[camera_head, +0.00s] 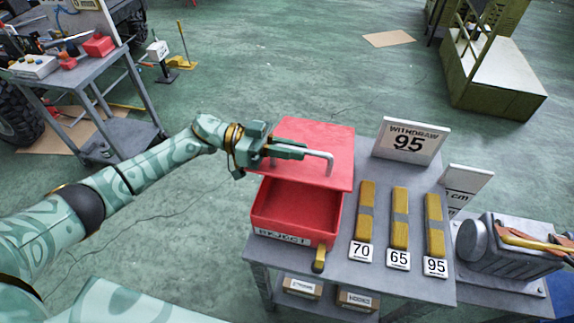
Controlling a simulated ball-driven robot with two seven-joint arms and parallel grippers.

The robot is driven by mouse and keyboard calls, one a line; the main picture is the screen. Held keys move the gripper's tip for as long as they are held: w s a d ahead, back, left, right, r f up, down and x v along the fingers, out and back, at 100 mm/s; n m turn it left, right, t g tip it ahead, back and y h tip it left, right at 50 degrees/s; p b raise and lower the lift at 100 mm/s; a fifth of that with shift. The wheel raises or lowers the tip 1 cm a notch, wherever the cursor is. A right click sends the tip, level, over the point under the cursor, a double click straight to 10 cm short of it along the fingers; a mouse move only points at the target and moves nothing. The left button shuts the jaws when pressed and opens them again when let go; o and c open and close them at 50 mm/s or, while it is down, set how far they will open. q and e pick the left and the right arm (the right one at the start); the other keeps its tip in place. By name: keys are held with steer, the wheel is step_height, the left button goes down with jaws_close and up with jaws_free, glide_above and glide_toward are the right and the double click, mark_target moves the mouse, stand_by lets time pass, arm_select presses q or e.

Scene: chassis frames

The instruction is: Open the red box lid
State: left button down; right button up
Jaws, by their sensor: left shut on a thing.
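The red box (264,218) stands on the grey table, with a "REJECT" label on its front. Its inside shows in front of the lid and looks empty. The red lid (335,145) is off the front of the opening, its flat face showing above and behind the box. A grey bar handle (328,157) is on the lid. My left gripper (295,151) reaches in from the left and is shut on the handle, hiding part of it. My right gripper is not in view.
Yellow-and-grey bars (399,230) lie beside the box above tags 70, 65 and 95. A "WITHDRAW 95" sign (408,142) stands behind them. A yellow-brown tab (319,260) is at the box's front right corner. A grey machine (505,245) is at right.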

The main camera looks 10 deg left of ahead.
arm_select(q)
steer(key=w+r+n+p, duration=0.2)
steer(key=w+r, duration=0.2)
steer(key=r, duration=0.1)
steer(key=shift+w+r+n, duration=0.3)
steer(key=shift+r, duration=0.1)
